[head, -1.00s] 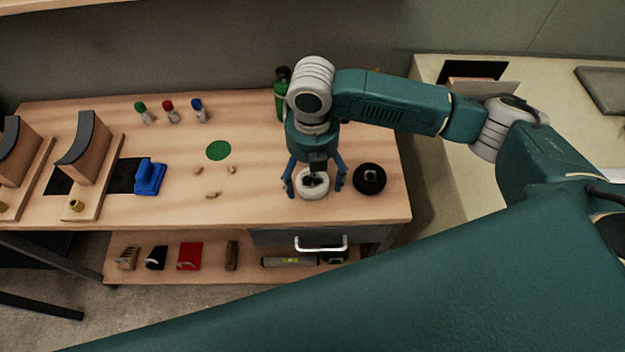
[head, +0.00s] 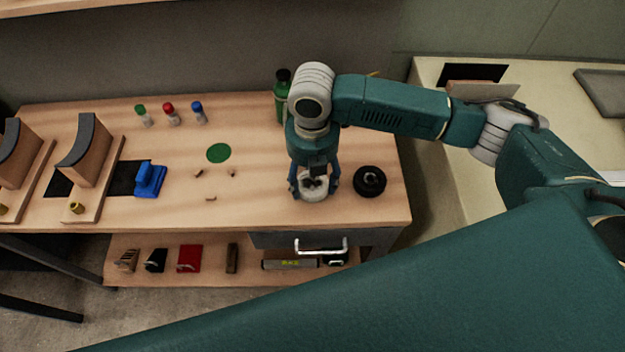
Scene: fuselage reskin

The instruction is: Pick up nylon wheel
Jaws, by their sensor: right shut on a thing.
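The nylon wheel (head: 314,190) is a white disc with a dark centre, near the right end of the wooden bench. My right gripper (head: 315,185) reaches down from above and is shut on the white wheel, with one finger on each side of it. The wheel appears to be at bench-top level; whether it touches the wood I cannot tell. The gripper's palm hides part of its top. A black wheel (head: 370,180) lies on the bench just to the right, apart from the gripper. My left gripper is not in view.
A green bottle (head: 282,95) stands behind my right gripper. A green disc (head: 218,152), small brown pieces (head: 211,198), a blue tool (head: 149,180) and small capped bottles (head: 171,113) are to the left. A drawer handle (head: 321,246) sits below the bench edge.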

